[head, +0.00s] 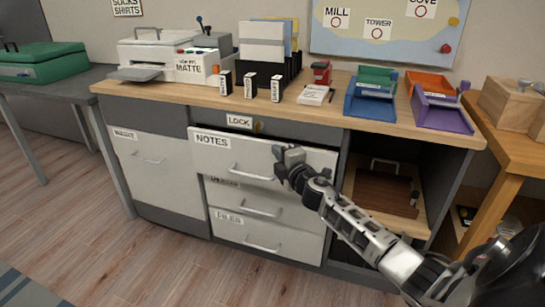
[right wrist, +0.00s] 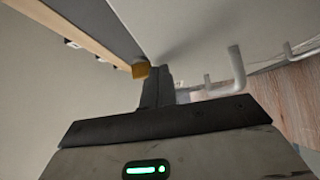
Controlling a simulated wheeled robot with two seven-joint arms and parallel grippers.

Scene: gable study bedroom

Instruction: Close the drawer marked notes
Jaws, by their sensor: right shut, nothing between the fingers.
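The notes drawer (head: 230,152) is the top white drawer of the desk's middle column and bears a "NOTES" label (head: 212,140). It stands out from the desk, with its front ahead of the drawers below. Its bar handle (head: 252,172) also shows in the right wrist view (right wrist: 236,70). My right gripper (head: 284,158) is shut and empty, at the right part of the drawer front, right of the handle. In the right wrist view its fingers (right wrist: 157,85) reach up to the pale front; I cannot tell whether they touch. My left gripper is out of view.
Below are two more drawers, one marked "FILES" (head: 229,219). A yellow piece (head: 259,127) sits by the "LOCK" label. An open shelf bay (head: 385,190) is at the right. The desktop (head: 340,112) holds a printer, boxes and trays. The floor in front (head: 190,265) is clear.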

